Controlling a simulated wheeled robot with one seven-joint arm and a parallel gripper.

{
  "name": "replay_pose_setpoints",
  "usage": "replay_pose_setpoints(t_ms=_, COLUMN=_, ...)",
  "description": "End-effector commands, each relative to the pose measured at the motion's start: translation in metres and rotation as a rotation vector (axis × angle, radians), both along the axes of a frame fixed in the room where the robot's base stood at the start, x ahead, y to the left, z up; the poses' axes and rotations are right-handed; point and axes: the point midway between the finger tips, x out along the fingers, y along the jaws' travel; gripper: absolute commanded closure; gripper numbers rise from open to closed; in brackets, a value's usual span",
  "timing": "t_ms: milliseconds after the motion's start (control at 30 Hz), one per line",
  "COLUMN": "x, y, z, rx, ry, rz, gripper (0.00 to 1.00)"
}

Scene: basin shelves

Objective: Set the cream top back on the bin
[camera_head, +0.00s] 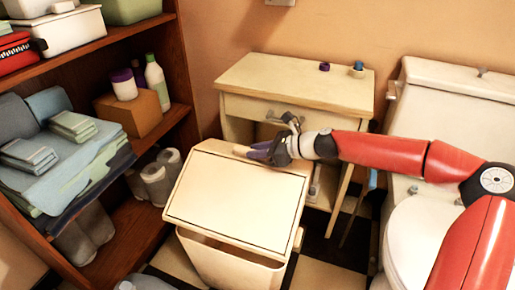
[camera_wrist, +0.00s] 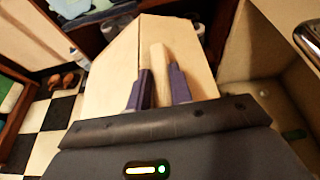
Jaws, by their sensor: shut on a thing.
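The cream top (camera_head: 238,200) is a boxy lid with a dark line around its sloping front panel. It sits tilted over the cream bin (camera_head: 228,265), whose rim shows below the lid's front edge. A gap shows between lid and rim at the front; whether they touch at the back is hidden. My gripper (camera_head: 256,152) is at the lid's upper back edge. In the wrist view my gripper (camera_wrist: 160,80) has its purple fingers shut on a narrow cream bar of the top (camera_wrist: 160,60).
A wooden shelf (camera_head: 150,148) with towels and bottles stands close on the left. A cream cabinet (camera_head: 300,82) stands behind the bin. A white toilet (camera_head: 425,235) is on the right. Checkered floor shows around the bin.

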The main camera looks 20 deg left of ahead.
Motion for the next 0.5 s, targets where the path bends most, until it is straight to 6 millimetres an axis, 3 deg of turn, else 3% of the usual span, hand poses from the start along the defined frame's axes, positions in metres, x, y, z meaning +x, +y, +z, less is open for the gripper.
replay_pose_setpoints(t_ms=200, x=0.0, y=0.0, z=-0.027, rx=0.0, ry=0.003, rz=0.0, gripper=1.0)
replay_pose_setpoints(t_ms=500, x=0.0, y=0.0, z=-0.049, rx=0.0, ry=0.001, rz=0.0, gripper=1.0)
